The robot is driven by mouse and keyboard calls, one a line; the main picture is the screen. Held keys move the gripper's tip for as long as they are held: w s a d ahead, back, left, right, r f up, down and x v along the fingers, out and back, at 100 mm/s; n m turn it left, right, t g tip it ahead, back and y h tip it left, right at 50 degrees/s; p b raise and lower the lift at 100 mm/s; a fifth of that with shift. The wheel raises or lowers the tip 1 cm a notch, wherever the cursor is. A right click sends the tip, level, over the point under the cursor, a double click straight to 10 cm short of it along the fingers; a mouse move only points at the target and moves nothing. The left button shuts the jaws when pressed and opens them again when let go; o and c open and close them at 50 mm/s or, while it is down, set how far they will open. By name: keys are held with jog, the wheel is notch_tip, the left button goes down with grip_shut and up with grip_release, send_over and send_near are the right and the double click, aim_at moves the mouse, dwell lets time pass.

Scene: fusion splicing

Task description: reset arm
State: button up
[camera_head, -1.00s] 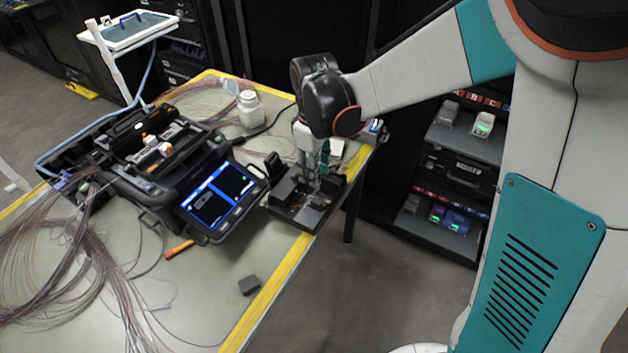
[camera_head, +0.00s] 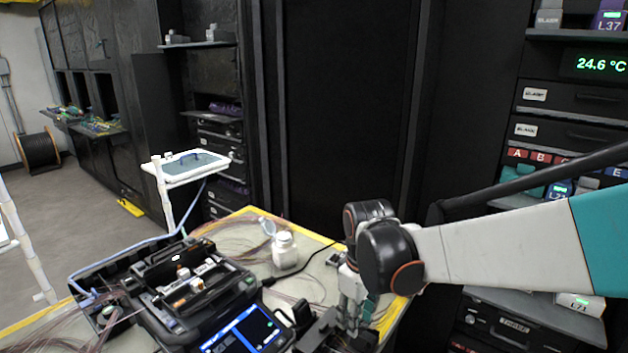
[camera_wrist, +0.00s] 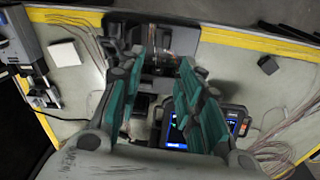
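My arm reaches in from the right in the head view, over the table's right corner. My gripper (camera_head: 356,312) points down above a small black device (camera_head: 322,335) at the table's edge. In the wrist view, the teal fingers of my gripper (camera_wrist: 160,72) are spread apart with nothing seen between them. The black device (camera_wrist: 158,82) lies below and beyond the fingers. Whether the fingertips touch it, I cannot tell. The lower part of the device is cut off in the head view.
The fusion splicer (camera_head: 190,290) with its lit screen (camera_head: 245,332) stands left of my gripper. A white bottle (camera_head: 285,250) and loose fibres are behind it. A dark rack (camera_head: 510,340) stands close on the right. A small dark block (camera_wrist: 268,64) lies near the yellow edge.

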jog(key=s+d+r+m+t, duration=0.3)
jog(key=s+d+r+m, duration=0.1)
jog(key=s, duration=0.3)
jog(key=s+d+r+m+t, duration=0.3)
jog(key=s+d+r+m, duration=0.1)
jog(key=s, duration=0.4)
jog(key=shift+s+d+m, duration=0.3)
jog(key=shift+d+m, duration=0.3)
jog(key=shift+d, duration=0.65)
jog(key=shift+r, duration=0.1)
dwell(1.0)
